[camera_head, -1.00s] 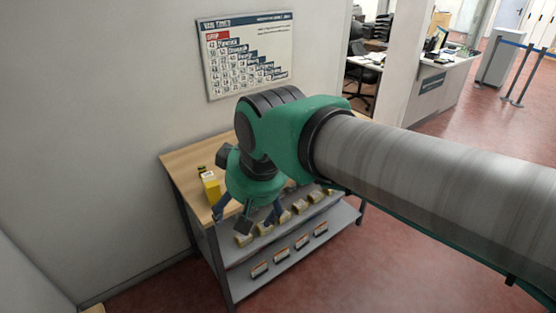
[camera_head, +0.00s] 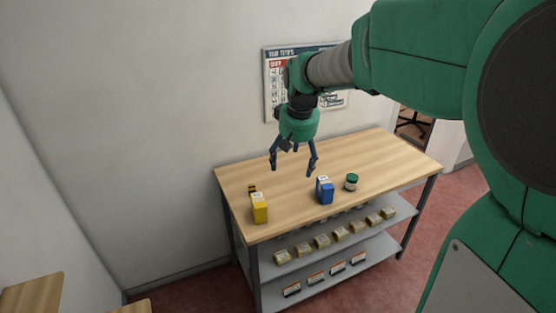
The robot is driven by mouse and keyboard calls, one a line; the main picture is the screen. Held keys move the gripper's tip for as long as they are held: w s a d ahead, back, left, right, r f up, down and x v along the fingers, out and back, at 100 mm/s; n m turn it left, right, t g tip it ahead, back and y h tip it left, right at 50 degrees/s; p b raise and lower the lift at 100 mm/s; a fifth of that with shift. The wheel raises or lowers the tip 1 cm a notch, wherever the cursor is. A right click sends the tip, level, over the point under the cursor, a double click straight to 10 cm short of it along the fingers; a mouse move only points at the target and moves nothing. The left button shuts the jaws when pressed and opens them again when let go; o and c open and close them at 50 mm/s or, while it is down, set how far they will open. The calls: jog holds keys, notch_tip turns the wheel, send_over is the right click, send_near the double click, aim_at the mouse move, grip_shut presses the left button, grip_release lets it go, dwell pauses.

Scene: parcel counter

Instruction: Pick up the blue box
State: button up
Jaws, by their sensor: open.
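The blue box (camera_head: 325,192) stands upright on the wooden table top (camera_head: 380,158), near its front edge, with a pale patch on its top. My gripper (camera_head: 293,169) is open and empty. Its fingers point down over the table, above and to the left of the blue box in the picture, and apart from it. Nothing hides the blue box.
A yellow box (camera_head: 259,208) stands left of the blue box, with a small dark and yellow item (camera_head: 252,189) behind it. A jar with a green lid (camera_head: 351,182) stands close to its right. Shelves below hold several small packages (camera_head: 321,241).

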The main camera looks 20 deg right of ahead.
jog(key=w+d+f+g+p, duration=0.1)
jog(key=w+d+f+p, duration=0.15)
jog(key=w+d, duration=0.55)
jog(key=m+g+p, duration=0.1)
jog(key=g+p, duration=0.1)
jog(key=p, duration=0.8)
send_over(328, 181)
notch_tip(328, 181, down, 18)
jog(key=shift+y, duration=0.4)
jog(key=shift+f, duration=0.2)
jog(key=shift+f, duration=4.15)
jog(key=shift+f, duration=0.1)
jog(key=shift+s+a+f, duration=0.1)
jog(key=shift+f, duration=2.45)
